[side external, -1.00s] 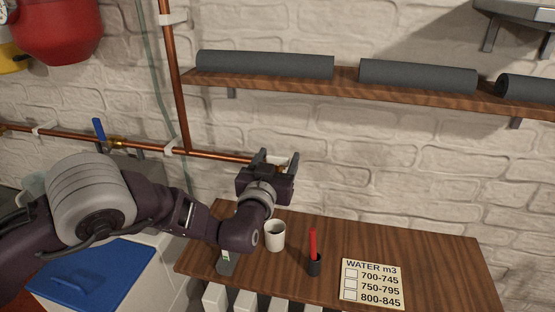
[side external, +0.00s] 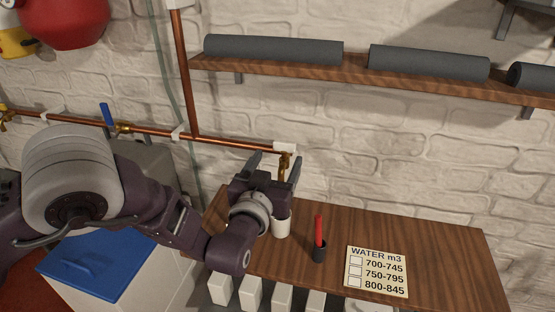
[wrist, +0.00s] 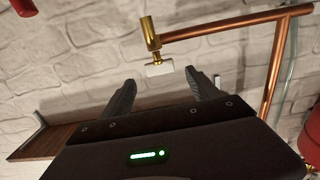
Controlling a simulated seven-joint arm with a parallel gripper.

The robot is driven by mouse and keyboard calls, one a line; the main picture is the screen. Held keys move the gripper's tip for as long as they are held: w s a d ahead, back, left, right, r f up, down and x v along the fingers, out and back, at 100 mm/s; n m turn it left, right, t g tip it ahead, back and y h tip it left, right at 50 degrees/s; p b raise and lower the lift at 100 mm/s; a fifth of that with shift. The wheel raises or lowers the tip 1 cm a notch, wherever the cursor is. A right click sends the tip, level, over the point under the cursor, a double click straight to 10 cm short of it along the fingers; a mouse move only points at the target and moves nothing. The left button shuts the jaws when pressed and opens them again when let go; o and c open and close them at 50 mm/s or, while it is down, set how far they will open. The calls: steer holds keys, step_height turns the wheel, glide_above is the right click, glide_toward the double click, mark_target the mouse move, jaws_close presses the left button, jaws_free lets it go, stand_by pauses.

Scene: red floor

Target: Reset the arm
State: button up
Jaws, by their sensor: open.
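My gripper (side external: 276,161) is open and empty in the side view, fingers pointing up, in front of the end of the copper pipe. A brass fitting (side external: 283,168) and a white clip (side external: 284,148) at the pipe's end show between the fingers. In the wrist view my gripper (wrist: 160,80) has its fingers spread apart, with the brass fitting (wrist: 150,34) and its white end piece (wrist: 159,69) beyond them. I see no contact with the pipe. The arm hides part of the table's left side and part of the white cup (side external: 282,224).
The wooden table (side external: 440,258) holds a black holder with a red marker (side external: 319,238) and a "WATER m3" sheet (side external: 377,272). White blocks (side external: 251,293) stand in front. A shelf (side external: 365,83) with grey rolls is above. A blue lid (side external: 95,262) lies below my arm.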

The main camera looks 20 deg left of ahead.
steer(key=s+a+r+n+g+h, duration=0.15)
steer(key=a+r+g, duration=0.25)
steer(key=a+r, duration=0.6)
steer(key=s+a+r+g, duration=0.2)
steer(key=s+a+r, duration=0.1)
steer(key=s, duration=0.3)
steer(key=s+a+r+g, duration=0.2)
steer(key=s+a+r, duration=0.1)
steer(key=s, duration=0.3)
steer(key=s+a+f+g, duration=0.1)
steer(key=s+a, duration=0.2)
steer(key=s, duration=0.6)
steer(key=s+a+f+m+g+y, duration=0.1)
steer(key=s+a, duration=0.3)
steer(key=s, duration=0.5)
steer(key=s+a+f+g+y, duration=0.1)
steer(key=s+a+f+g, duration=0.1)
steer(key=s, duration=0.6)
steer(key=shift+s+a+f, duration=0.4)
steer(key=shift+a, duration=0.25)
